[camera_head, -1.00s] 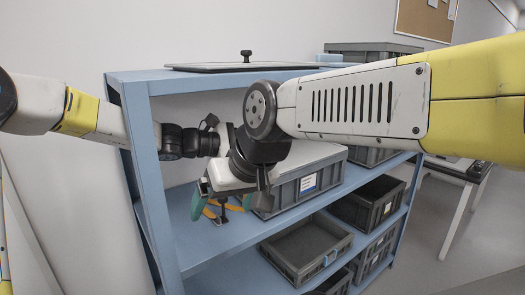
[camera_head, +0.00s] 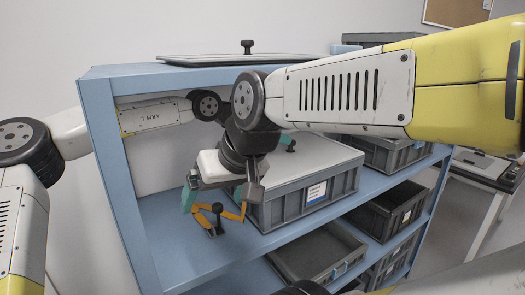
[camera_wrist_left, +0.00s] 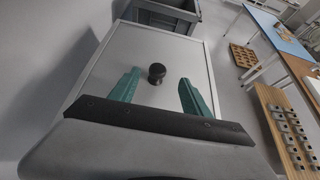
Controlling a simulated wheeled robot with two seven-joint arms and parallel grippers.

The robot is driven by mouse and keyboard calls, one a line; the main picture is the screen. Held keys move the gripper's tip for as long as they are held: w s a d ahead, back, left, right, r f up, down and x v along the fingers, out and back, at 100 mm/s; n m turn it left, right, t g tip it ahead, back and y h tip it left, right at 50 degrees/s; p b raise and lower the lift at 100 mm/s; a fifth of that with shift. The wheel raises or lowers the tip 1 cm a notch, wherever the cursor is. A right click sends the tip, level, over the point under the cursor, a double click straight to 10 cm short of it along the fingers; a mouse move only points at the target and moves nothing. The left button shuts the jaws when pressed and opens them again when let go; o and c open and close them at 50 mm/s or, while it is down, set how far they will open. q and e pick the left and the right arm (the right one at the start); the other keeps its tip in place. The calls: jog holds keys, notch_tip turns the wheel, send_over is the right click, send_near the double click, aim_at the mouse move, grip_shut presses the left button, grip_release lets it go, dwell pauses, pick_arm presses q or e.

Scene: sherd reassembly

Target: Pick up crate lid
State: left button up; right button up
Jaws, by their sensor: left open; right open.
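The crate lid (camera_head: 328,153) is a pale flat plate on a grey crate (camera_head: 315,192) with a white label, on the middle shelf. In the left wrist view the lid (camera_wrist_left: 180,45) has a light rim and a round black knob (camera_wrist_left: 157,73). My left gripper (camera_wrist_left: 160,80) is open, its teal fingers on either side of the knob. In the head view my right forearm mostly hides it. My right gripper (camera_head: 215,198) is open at the shelf's left, left of the labelled crate, with an orange piece on a dark post (camera_head: 218,228) just below.
The blue shelf's left post (camera_head: 105,150) stands beside my left arm. A framed panel with a knob (camera_head: 247,60) lies on the top board. Other grey crates (camera_head: 385,153) stand right of the labelled crate and on the lower shelf (camera_head: 318,250). My right forearm crosses in front.

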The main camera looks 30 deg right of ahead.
aim_at(291, 148)
pick_arm(q)
jog(key=x, duration=0.7)
jog(key=shift+w+f, duration=0.2)
jog(key=shift+c, duration=0.5)
jog(key=shift+r, duration=0.1)
grip_shut()
